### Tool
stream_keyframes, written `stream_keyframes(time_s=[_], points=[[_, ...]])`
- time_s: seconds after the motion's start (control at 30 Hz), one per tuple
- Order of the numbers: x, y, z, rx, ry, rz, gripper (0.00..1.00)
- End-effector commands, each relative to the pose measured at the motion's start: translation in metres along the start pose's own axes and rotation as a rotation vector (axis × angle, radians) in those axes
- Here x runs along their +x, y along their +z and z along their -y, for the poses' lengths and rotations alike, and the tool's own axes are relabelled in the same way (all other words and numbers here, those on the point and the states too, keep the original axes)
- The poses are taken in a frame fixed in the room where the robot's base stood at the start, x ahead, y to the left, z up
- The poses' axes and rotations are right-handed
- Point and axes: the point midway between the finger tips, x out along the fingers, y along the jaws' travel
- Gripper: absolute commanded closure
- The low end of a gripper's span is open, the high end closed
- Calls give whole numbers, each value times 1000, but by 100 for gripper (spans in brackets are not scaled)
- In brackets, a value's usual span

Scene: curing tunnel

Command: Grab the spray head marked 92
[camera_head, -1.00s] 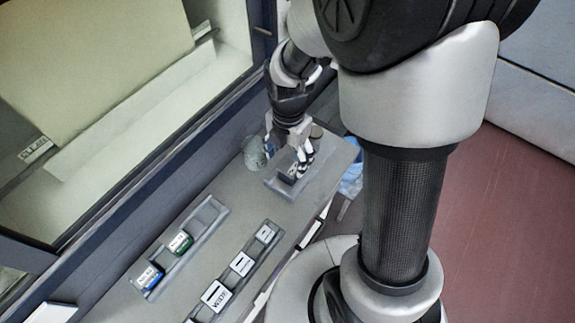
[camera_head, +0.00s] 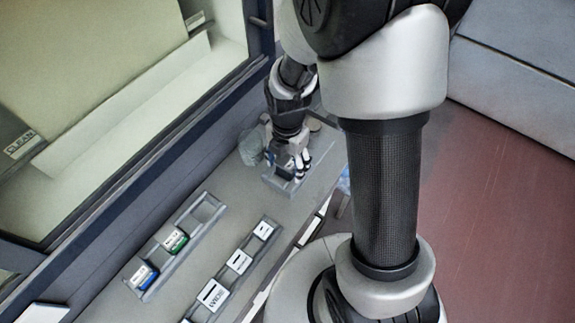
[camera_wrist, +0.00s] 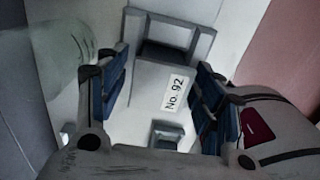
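The spray head marked No. 92 (camera_wrist: 152,88) is a grey block with a white label in the wrist view. It sits in a grey holder (camera_wrist: 204,44) with a raised frame. My gripper (camera_wrist: 163,84) is open, with one blue-padded finger on each side of the block and a visible gap at both sides. In the head view my gripper (camera_head: 288,164) is low over the holder (camera_head: 284,188) at the far end of the bench, and it mostly hides the spray head.
One rack (camera_head: 205,212) holds a green-banded and a blue-banded item. Another rack (camera_head: 254,262) holds several white-labelled pieces. A translucent round object (camera_head: 250,148) stands left of my gripper. A dark-framed glass enclosure (camera_head: 150,172) borders the bench (camera_head: 222,187) on the left.

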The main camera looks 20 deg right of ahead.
Motion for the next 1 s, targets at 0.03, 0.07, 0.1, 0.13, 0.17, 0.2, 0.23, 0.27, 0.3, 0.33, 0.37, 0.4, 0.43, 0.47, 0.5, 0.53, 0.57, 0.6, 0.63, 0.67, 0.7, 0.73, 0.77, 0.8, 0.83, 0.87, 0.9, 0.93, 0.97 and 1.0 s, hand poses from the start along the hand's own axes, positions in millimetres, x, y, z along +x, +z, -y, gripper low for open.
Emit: stream_keyframes(time_s=[0.03,0.07,0.1,0.13,0.17,0.2,0.23,0.27,0.3,0.33,0.37,0.4,0.43,0.47,0.5,0.53,0.57,0.6,0.63,0.67,0.7,0.73,0.77,0.8,0.83,0.87,0.9,0.93,0.97,1.0], points=[[0,0,0,0,0,0,45],[0,0,0,0,0,0,47],[0,0,0,0,0,0,49],[0,0,0,0,0,0,51],[0,0,0,0,0,0,53],[0,0,0,0,0,0,56],[0,0,0,0,0,0,58],[0,0,0,0,0,0,60],[0,0,0,0,0,0,63],[0,0,0,0,0,0,65],[0,0,0,0,0,0,67],[0,0,0,0,0,0,69],[0,0,0,0,0,0,71],[0,0,0,0,0,0,73],[0,0,0,0,0,0,76],[0,0,0,0,0,0,78],[0,0,0,0,0,0,80],[0,0,0,0,0,0,83],[0,0,0,0,0,0,85],[0,0,0,0,0,0,87],[0,0,0,0,0,0,89],[0,0,0,0,0,0,91],[0,0,0,0,0,0,93],[0,0,0,0,1,1,96],[0,0,0,0,1,1,98],[0,0,0,0,1,1,100],[0,0,0,0,1,1,100],[0,0,0,0,1,1,100],[0,0,0,0,1,1,100],[-1,0,0,0,1,1,100]])
